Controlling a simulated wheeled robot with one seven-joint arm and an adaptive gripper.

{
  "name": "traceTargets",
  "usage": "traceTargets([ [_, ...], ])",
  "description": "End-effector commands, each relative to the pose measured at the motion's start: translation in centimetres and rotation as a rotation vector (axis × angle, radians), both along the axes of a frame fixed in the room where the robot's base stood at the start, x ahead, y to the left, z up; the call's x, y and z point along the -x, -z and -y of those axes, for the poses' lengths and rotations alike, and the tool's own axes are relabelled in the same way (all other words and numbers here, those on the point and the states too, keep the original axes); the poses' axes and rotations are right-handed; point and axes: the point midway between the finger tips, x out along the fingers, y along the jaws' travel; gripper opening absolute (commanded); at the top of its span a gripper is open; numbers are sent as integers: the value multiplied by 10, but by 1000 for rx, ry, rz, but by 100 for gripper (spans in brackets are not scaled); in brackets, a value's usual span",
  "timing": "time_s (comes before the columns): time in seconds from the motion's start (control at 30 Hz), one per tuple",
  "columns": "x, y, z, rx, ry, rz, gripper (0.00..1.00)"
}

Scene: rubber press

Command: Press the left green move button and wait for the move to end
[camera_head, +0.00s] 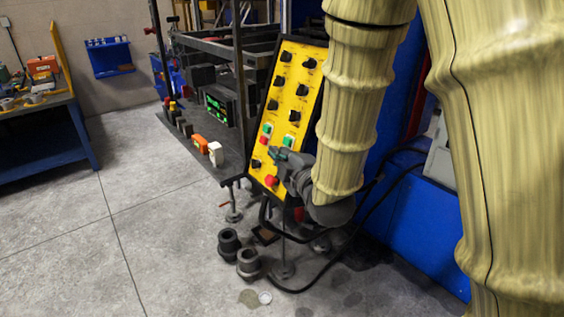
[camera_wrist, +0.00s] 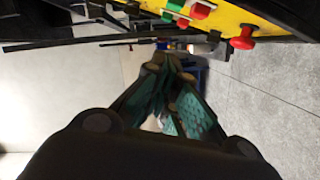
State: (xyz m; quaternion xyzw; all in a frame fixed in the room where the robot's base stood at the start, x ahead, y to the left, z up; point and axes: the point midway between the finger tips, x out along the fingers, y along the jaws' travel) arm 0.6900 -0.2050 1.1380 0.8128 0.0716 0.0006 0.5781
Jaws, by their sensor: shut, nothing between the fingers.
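The yellow control panel (camera_head: 298,100) stands tilted at the press, with black knobs on its upper part. The left green button (camera_head: 267,129) sits above a small red button on the lower panel. A second green button (camera_head: 289,141) is to its right. My gripper (camera_head: 276,153) is shut and empty, in front of the lower panel just below the green buttons. In the wrist view its fingertips (camera_wrist: 172,62) are together. Green buttons (camera_wrist: 168,15) and red ones show at the top edge there. I cannot tell whether the fingertips touch the panel.
A red mushroom button (camera_head: 271,180) is low on the panel and also shows in the wrist view (camera_wrist: 243,38). A display with green digits (camera_head: 217,108) stands left of the panel. Dark cylindrical parts (camera_head: 248,264) and cables lie on the floor. Open floor is at left.

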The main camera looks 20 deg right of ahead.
Motion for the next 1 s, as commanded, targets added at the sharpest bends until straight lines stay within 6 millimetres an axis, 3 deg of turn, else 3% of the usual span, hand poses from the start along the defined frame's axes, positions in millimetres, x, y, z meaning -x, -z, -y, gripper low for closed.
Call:
traceTargets([
  [0.53,-76,4,-7,-3,1,-2,0],
  [0.7,-80,12,12,-1,2,-3,0],
  [1.0,-85,19,26,-1,1,0,0],
])
